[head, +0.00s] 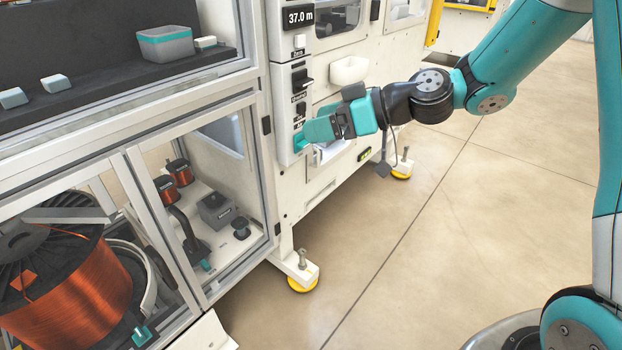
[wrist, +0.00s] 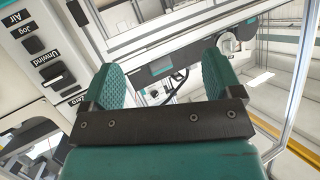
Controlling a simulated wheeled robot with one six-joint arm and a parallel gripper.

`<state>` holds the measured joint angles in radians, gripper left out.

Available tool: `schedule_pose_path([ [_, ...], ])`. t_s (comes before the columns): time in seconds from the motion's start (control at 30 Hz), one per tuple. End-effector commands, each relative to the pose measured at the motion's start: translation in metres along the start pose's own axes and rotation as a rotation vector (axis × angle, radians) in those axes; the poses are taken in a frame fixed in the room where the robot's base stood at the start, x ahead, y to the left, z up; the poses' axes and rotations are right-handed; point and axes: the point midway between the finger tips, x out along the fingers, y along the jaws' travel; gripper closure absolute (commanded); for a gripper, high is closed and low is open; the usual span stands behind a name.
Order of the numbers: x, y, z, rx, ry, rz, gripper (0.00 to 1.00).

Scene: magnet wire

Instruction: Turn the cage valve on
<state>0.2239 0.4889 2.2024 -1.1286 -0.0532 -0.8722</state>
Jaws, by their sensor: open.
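My gripper (head: 308,139) is at the cream machine's front panel, just below and right of its switches. In the wrist view its two teal fingers (wrist: 164,78) stand apart with nothing between them. I cannot tell for sure which part is the cage valve. A small teal-handled fitting (head: 141,335) sits low at the front of the wire cage (head: 187,300), and another teal piece (head: 206,265) is low behind the glazed side. Both are well left of my gripper and apart from it. Their on or off position is too small to read.
A switch panel (wrist: 52,70) reads Air, Jog, Unwind and Zero in the wrist view. A large copper spool (head: 75,285) fills the cage's left part. The floor (head: 430,240) to the right is clear.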

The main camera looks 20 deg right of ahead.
Motion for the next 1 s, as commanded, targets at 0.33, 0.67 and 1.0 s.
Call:
schedule_pose_path([
  [0.33, 0.005, 0.154, 0.154, -0.078, 0.343, 0.32, 0.15],
  [0.67, 0.0, 0.189, 0.174, -0.099, 0.407, 0.425, 0.15],
  [1.0, 0.06, 0.214, 0.147, -0.105, 0.406, 0.421, 0.15],
])
